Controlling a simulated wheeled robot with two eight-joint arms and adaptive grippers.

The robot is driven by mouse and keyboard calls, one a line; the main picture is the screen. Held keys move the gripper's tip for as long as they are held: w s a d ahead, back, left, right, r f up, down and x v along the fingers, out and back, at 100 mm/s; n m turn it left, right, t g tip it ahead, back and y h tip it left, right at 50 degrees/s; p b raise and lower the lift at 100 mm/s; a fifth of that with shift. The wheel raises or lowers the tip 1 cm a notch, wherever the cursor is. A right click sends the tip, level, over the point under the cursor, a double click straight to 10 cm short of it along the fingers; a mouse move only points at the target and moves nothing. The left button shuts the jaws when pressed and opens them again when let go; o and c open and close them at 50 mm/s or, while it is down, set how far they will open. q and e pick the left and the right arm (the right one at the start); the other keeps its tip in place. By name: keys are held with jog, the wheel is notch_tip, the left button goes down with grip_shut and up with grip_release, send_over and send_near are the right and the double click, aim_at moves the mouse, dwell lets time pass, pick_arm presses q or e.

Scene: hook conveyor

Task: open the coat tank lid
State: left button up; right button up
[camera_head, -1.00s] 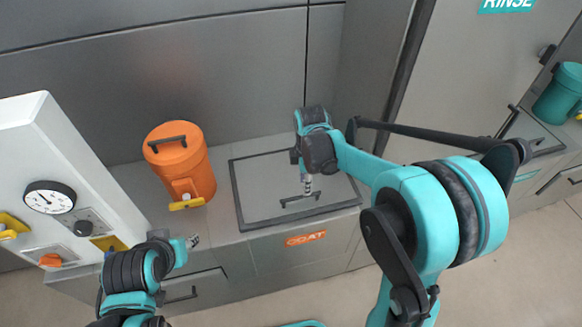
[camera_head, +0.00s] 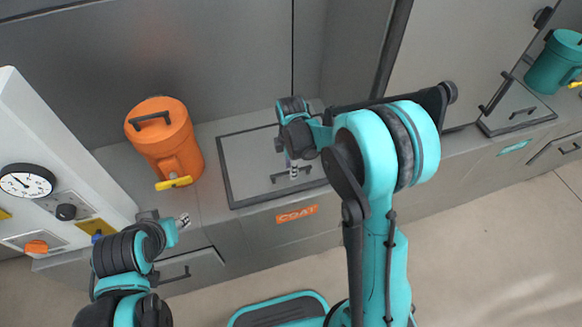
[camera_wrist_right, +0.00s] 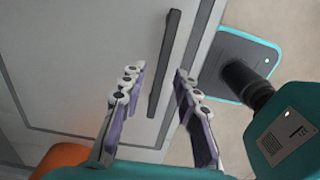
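The coat tank lid (camera_head: 243,178) is a flat grey panel with a dark border, lying shut in the counter above the orange COAT label (camera_head: 297,214). Its dark bar handle (camera_head: 291,174) is near the front edge. My right gripper (camera_head: 291,168) is over the lid at the handle. In the right wrist view the right gripper (camera_wrist_right: 160,82) is open, and the handle (camera_wrist_right: 166,65) runs between its two fingers; contact cannot be told. My left gripper (camera_head: 184,221) is at the lower left, in front of the counter, away from the lid; its fingers are too small to read.
An orange canister (camera_head: 165,136) with a yellow tap stands left of the lid. A white panel with a gauge (camera_head: 27,182) is at the far left. A teal canister (camera_head: 556,62) stands at the far right. A tall grey wall closes off the back.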

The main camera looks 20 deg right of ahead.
grip_shut()
